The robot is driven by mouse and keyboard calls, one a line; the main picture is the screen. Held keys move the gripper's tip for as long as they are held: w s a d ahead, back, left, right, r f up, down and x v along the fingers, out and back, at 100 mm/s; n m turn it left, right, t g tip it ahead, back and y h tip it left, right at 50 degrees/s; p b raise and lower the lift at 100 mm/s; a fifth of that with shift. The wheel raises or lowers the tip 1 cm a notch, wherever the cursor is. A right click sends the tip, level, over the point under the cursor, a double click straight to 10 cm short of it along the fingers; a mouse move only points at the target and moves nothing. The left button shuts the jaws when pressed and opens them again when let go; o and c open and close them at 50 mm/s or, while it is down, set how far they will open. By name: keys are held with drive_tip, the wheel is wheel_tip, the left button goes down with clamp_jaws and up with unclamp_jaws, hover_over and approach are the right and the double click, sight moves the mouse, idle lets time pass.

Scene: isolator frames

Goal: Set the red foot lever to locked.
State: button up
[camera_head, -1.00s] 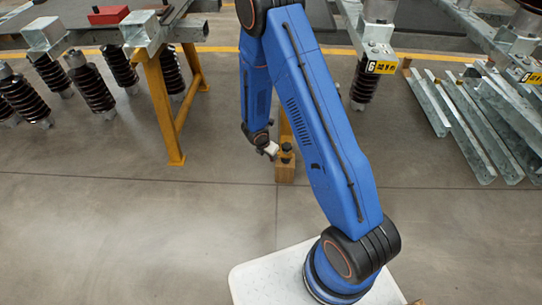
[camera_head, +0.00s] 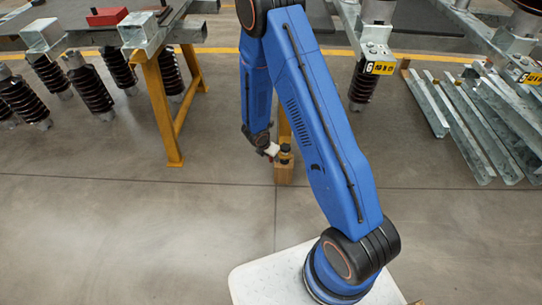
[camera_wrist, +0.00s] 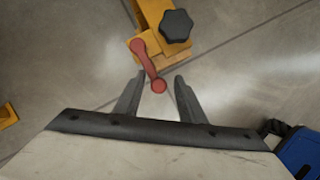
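The red foot lever (camera_wrist: 149,65) shows in the wrist view, attached at its upper end to the yellow foot of a trestle (camera_wrist: 149,14). Its round free end lies between the tips of my gripper (camera_wrist: 155,82). My gripper is open, with one finger on each side of the lever's end and a visible gap on both sides. A black knob (camera_wrist: 176,26) sits on the yellow foot beside the lever. In the head view my gripper (camera_head: 273,150) is at the wooden-coloured foot (camera_head: 284,172), and the lever is hidden or too small to make out.
A yellow trestle leg (camera_head: 164,115) stands to the left. Ribbed dark insulators (camera_head: 92,88) hang at the far left. Galvanised steel angles (camera_head: 470,125) lie on the floor at right. The concrete floor (camera_head: 130,225) in front is clear.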

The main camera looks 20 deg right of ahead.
drive_tip(key=shift+r, duration=0.1)
drive_tip(key=v, duration=1.7)
drive_tip(key=shift+r, duration=0.2)
drive_tip(key=s+d+r+m, duration=0.4)
drive_tip(key=s+r+m, duration=0.2)
drive_tip(key=r, duration=0.5)
drive_tip(key=s+d+r+m, duration=0.4)
drive_tip(key=s+r+m, duration=0.25)
drive_tip(key=r, duration=0.45)
drive_tip(key=s+r+m+y, duration=0.1)
drive_tip(key=s+r+m, duration=0.2)
drive_tip(key=s, duration=0.3)
drive_tip(key=s+r+m+t+y, duration=0.1)
drive_tip(key=s+r+m, duration=0.2)
drive_tip(key=s+m, duration=0.2)
drive_tip(key=s+a+r+m+t+y, duration=0.1)
drive_tip(key=s+r+m, duration=0.3)
drive_tip(key=s, duration=0.4)
drive_tip(key=shift+y, duration=0.4)
